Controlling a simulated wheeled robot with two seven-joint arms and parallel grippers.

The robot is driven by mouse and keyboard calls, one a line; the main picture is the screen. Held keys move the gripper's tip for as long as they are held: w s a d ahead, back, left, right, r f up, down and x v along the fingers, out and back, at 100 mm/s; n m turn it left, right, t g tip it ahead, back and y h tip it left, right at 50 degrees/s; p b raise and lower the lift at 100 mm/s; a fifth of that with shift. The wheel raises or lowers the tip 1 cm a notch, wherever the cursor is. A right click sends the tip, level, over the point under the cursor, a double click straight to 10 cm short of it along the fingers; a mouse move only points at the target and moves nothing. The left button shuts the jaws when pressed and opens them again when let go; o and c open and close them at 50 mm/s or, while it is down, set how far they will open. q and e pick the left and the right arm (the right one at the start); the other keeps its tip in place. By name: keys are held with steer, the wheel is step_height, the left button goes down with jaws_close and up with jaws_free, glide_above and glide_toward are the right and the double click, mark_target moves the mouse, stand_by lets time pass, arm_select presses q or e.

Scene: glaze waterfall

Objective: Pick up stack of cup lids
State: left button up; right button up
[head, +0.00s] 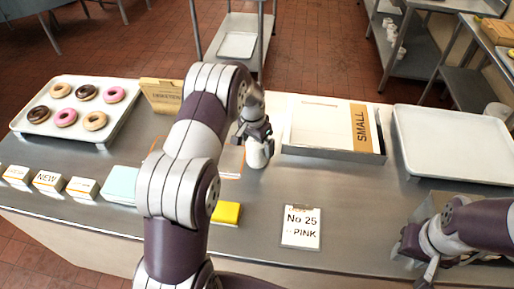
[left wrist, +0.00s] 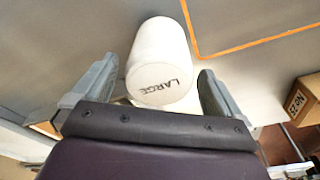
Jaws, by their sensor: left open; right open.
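A white cylinder marked LARGE (left wrist: 162,60), which seems to be the stack of cup lids, stands on the steel counter. In the head view this white stack (head: 258,154) shows just below my left gripper (head: 256,134). In the left wrist view the two grey fingers of my left gripper (left wrist: 157,88) are spread, one on each side of the stack, with a gap at the right finger. The contact at the left finger is hard to tell. My right gripper (head: 425,268) is low at the right front of the counter, partly cut off, open and apart from the stack.
A tray of donuts (head: 122,118) is at the left. A shallow box marked SMALL (head: 335,150) and an empty white tray (head: 455,145) are at the right. A No.25 PINK card (head: 301,228) and a yellow block (head: 226,213) lie in front, with bare counter between them.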

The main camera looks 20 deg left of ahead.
arm_select(q)
steer(key=shift+a+f, duration=0.1)
steer(key=shift+d, duration=0.25)
steer(key=c, duration=1)
steer(key=shift+c, duration=0.2)
steer(key=shift+a+r, duration=0.15)
steer(key=shift+r, duration=0.05)
